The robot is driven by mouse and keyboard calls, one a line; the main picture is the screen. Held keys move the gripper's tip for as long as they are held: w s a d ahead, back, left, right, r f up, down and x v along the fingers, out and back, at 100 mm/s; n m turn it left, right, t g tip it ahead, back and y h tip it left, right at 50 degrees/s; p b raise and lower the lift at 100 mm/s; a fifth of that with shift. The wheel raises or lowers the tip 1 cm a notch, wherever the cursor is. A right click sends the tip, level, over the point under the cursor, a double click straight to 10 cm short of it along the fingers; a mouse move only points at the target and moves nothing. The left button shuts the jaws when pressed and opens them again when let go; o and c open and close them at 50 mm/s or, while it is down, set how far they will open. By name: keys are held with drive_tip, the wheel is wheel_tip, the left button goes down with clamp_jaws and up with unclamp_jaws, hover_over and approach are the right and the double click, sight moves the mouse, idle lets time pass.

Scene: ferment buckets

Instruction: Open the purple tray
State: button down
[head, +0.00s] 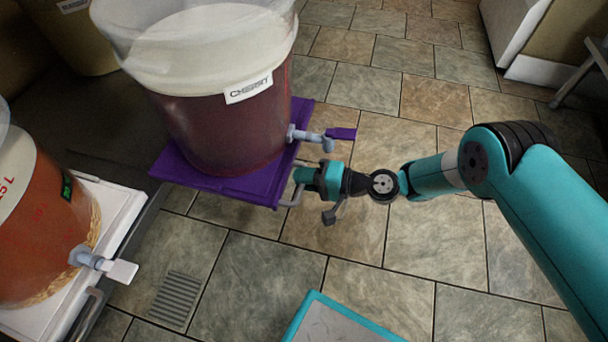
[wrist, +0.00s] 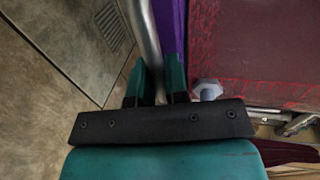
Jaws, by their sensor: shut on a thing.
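The purple tray (head: 228,188) is in the middle of the head view, with a bucket of dark red liquid labelled CHERRY (head: 225,120) standing on it. The tray sticks out past the dark counter edge over the floor. A grey bar handle (head: 292,196) is on its front edge. My gripper (head: 303,178) is shut on this handle. In the wrist view the two teal fingers (wrist: 158,85) sit either side of the grey bar (wrist: 143,35), with the purple tray edge (wrist: 172,25) beside it. The fingertips are partly hidden in the head view.
A white tray (head: 122,215) with an orange-red bucket (head: 40,225) is at left. A floor drain (head: 172,298) lies below. The tiled floor at right is mostly clear.

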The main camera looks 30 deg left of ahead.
drive_tip(key=c, duration=1.2)
unclamp_jaws()
drive_tip(key=shift+s, duration=0.2)
drive_tip(key=shift+o, duration=0.3)
drive_tip(key=shift+w, duration=0.1)
drive_tip(key=shift+w+d, duration=0.1)
drive_tip(key=p+v, duration=0.7)
drive_tip(key=v, duration=1)
